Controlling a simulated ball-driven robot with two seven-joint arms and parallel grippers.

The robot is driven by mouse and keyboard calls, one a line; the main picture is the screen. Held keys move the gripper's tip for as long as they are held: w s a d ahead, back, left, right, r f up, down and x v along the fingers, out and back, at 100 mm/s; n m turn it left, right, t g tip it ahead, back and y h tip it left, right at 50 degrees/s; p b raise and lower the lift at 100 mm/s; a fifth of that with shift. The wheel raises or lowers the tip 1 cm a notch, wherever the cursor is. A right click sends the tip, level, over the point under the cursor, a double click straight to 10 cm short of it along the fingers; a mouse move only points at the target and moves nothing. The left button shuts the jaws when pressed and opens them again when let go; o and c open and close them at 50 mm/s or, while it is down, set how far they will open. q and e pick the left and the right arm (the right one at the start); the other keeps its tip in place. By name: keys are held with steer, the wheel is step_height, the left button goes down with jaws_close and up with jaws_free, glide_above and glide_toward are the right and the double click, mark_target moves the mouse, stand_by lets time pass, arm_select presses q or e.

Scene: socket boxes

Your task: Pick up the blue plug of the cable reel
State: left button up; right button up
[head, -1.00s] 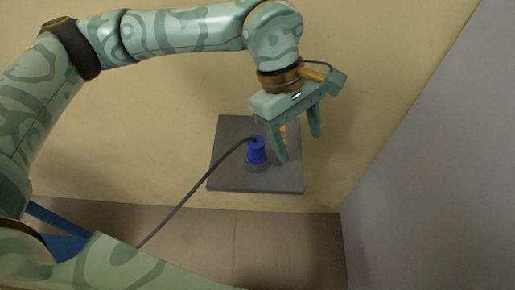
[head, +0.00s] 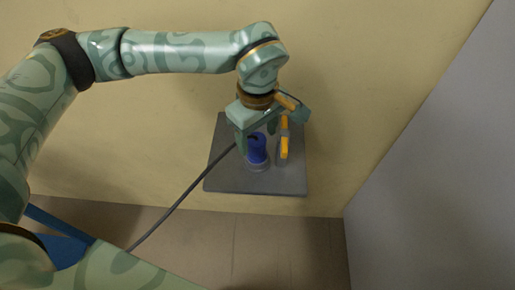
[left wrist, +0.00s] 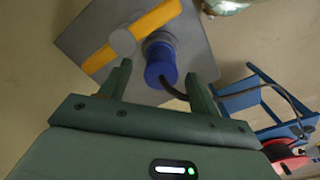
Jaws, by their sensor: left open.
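The blue plug (head: 257,153) sits upright in a round socket on a grey socket box (head: 225,180) on the wall side. A dark cable (head: 185,195) runs from the plug down to the left. My left gripper (head: 258,142) is open over the plug, hiding its upper part. In the left wrist view, the plug (left wrist: 160,62) shows between and beyond the two open fingertips (left wrist: 158,70); I cannot tell whether they touch it. The red cable reel (left wrist: 288,156) is at the lower right there, partly cut off. My right gripper is not in view.
An orange switch handle (head: 284,140) stands close to the plug's right on the same box; it also shows in the left wrist view (left wrist: 150,22). A grey wall (head: 430,160) rises at the right. A blue stand (left wrist: 240,100) is near the reel.

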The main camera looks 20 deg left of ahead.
mark_target(257, 154)
arm_select(q)
step_height(257, 154, down, 4)
steer(key=shift+a+f+b, duration=0.1)
steer(key=shift+a+b, duration=0.05)
steer(key=shift+b, duration=0.45)
steer(key=shift+c, duration=0.5)
steer(key=c, duration=1)
